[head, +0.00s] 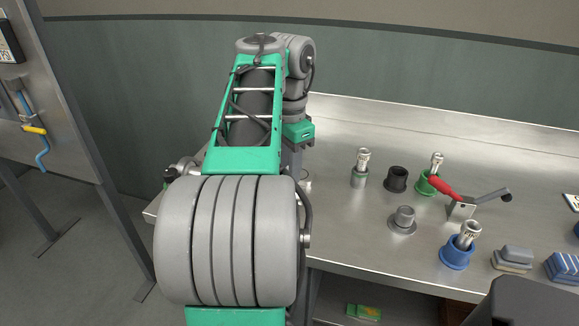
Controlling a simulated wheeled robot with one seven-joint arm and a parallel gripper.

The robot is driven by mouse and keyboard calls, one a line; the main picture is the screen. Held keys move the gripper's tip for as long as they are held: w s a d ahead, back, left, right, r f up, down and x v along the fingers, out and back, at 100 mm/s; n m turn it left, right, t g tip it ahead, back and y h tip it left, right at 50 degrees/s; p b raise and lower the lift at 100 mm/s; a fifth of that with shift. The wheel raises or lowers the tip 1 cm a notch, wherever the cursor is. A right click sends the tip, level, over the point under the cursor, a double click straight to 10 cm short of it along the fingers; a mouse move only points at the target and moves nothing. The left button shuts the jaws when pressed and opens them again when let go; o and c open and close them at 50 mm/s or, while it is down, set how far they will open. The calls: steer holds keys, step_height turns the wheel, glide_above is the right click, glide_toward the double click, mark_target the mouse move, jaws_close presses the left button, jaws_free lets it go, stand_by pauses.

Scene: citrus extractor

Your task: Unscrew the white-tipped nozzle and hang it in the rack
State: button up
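Three metal nozzle-like parts with pale tops show on the steel bench. I cannot tell which is the white-tipped nozzle. No rack is clearly recognisable. My gripper (293,160) is at the bench's left part, pointing down, left of the grey-based part. Its fingers are mostly hidden behind my arm, so its opening and anything in it cannot be seen. A small pale ring (305,183) shows beside it on the bench.
A black cup (396,180), a grey round fitting (403,219) and a red-handled lever clamp (443,188) stand on the steel bench (345,240). Grey and blue blocks (513,257) lie at right. A wall panel (75,110) with a hanging blue-yellow tool stands left. The bench's back is clear.

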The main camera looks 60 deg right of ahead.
steer(key=n, duration=0.3)
steer(key=shift+n, duration=0.3)
steer(key=o, duration=0.7)
steer(key=shift+o, duration=0.2)
steer(key=shift+m, duration=2.8)
